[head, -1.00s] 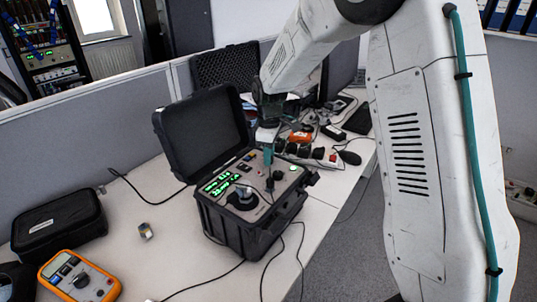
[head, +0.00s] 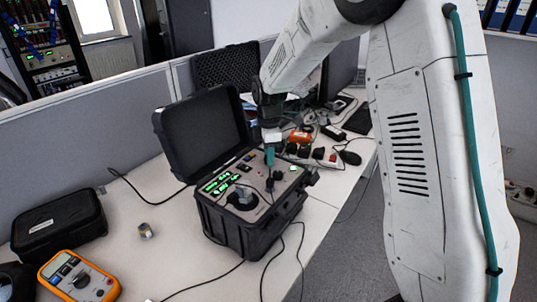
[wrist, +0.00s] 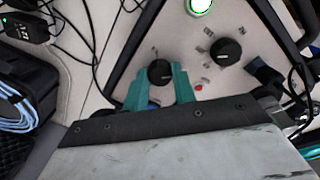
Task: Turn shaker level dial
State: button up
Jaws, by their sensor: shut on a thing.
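An open black case (head: 250,235) with a control panel stands on the desk in the head view. My gripper (head: 269,158) reaches down to the panel's far side. In the wrist view its teal fingers (wrist: 161,84) are closed on either side of a black dial (wrist: 160,71). A second black dial (wrist: 228,51) sits to the right, apart from the fingers. The dial labels are too small to read, so I cannot tell which is the shaker level dial. In the head view the held dial is hidden by my gripper.
The raised lid (head: 203,132) stands left of my gripper. A multimeter (head: 78,277), a black pouch (head: 58,222) and cables lie on the desk; a power strip (head: 304,153) is behind the case.

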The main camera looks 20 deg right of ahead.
jog(key=shift+s, duration=0.1)
jog(key=o, duration=1)
jog(key=shift+r, duration=0.1)
notch_tip(320, 180, up, 8)
jog(key=shift+f, duration=0.2)
